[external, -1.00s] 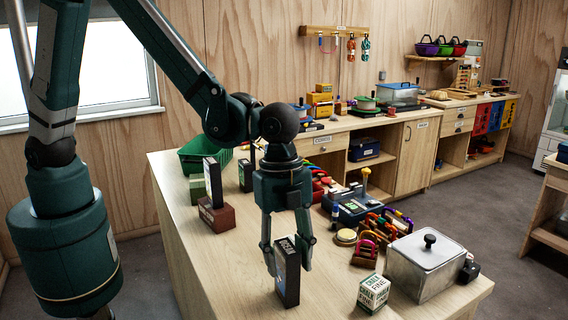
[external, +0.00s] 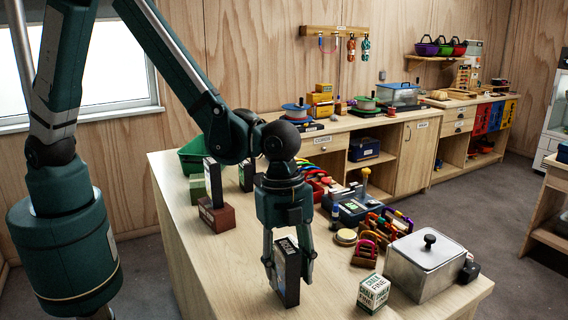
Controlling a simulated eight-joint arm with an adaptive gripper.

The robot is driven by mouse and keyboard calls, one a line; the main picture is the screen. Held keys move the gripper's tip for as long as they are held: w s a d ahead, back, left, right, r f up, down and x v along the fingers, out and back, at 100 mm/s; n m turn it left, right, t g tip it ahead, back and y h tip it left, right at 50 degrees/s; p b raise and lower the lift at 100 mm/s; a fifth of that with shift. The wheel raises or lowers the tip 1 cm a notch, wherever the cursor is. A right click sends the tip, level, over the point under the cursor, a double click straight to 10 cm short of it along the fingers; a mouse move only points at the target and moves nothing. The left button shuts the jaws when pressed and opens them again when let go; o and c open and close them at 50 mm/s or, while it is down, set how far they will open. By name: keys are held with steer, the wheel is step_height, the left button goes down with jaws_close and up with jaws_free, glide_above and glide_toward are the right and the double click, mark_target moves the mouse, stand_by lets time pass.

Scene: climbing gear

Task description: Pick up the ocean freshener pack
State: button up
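The ocean freshener pack (external: 288,272) is a dark upright box with "OCEAN" lettering near its top. It stands on the wooden table (external: 235,290) near the front. My gripper (external: 288,272) points down from above, with one finger on each side of the pack's upper part. The fingers are close to its sides. I cannot tell whether they touch it or a small gap is left.
A white chalk box (external: 373,292) and a metal bin with a lid (external: 424,264) stand to the right. A dark box in a reddish-brown block (external: 216,215) stands to the left. The table's left front is clear.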

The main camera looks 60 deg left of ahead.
mark_target(290, 250)
steer(key=c, duration=1)
steer(key=shift+r, duration=5)
